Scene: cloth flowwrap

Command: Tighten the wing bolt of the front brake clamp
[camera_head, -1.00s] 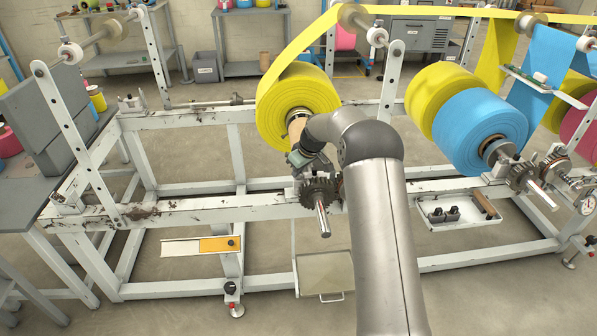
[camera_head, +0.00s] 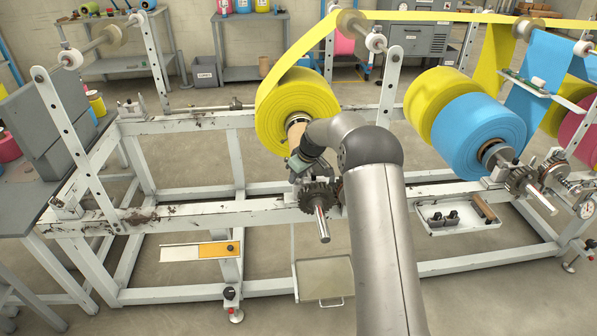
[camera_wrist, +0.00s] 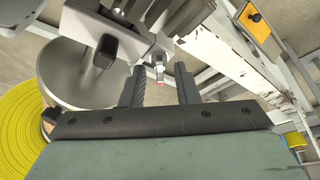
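My gripper (camera_wrist: 160,72) is in the wrist view with its two dark fingers apart. A small silver piece (camera_wrist: 158,56), which may be the wing bolt, shows in line with the gap between the fingertips. I cannot tell whether the fingers touch it. A pale clamp-like block (camera_wrist: 113,30) with a black part (camera_wrist: 105,51) is just beyond, to the left. In the head view my gripper (camera_head: 302,166) is at the front end of the yellow roll's shaft, above the dark gear (camera_head: 318,195). My arm and gripper hide most of the brake clamp there.
The yellow roll (camera_head: 298,108) is close behind my gripper; its edge also fills the wrist view's left (camera_wrist: 20,135). The white frame rail (camera_head: 215,214) runs below. A blue roll (camera_head: 482,135) and a parts tray (camera_head: 450,226) are to the right. The left rail is mostly clear.

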